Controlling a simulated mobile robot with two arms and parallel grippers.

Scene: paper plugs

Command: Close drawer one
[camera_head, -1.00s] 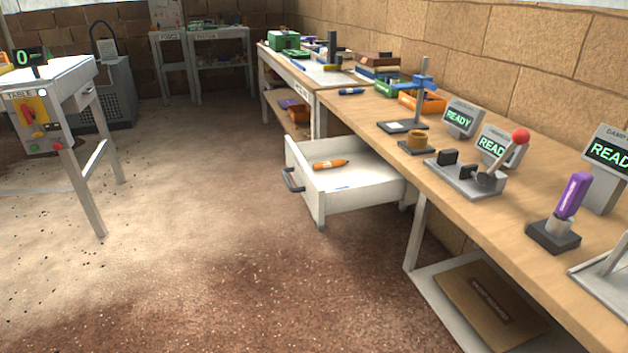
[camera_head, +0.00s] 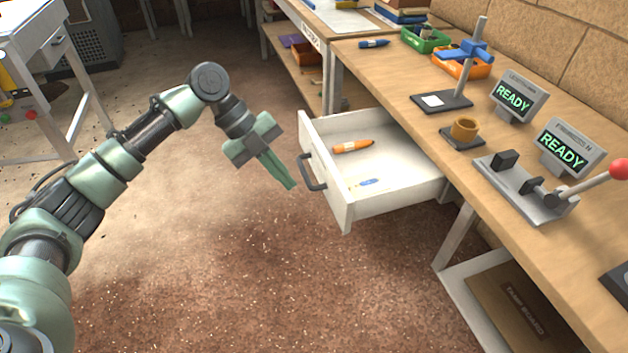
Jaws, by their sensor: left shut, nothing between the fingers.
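A white drawer (camera_head: 395,201) stands pulled out from under the wooden workbench, its dark handle (camera_head: 312,172) on the front panel facing left. An orange marker-like object (camera_head: 352,146) and a small blue item (camera_head: 367,182) lie inside it. My left gripper (camera_head: 291,186) is shut and empty, pointing down and right, just left of the handle in the picture. I cannot tell how far apart in depth they are; no contact shows. My right gripper is out of view.
The workbench (camera_head: 394,83) carries a blue-clamped stand (camera_head: 457,70), a brown cup (camera_head: 464,129), a red-knobbed lever device (camera_head: 530,190) and READY displays (camera_head: 518,97). A white table (camera_head: 40,30) stands at the upper left. The floor before the drawer is clear.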

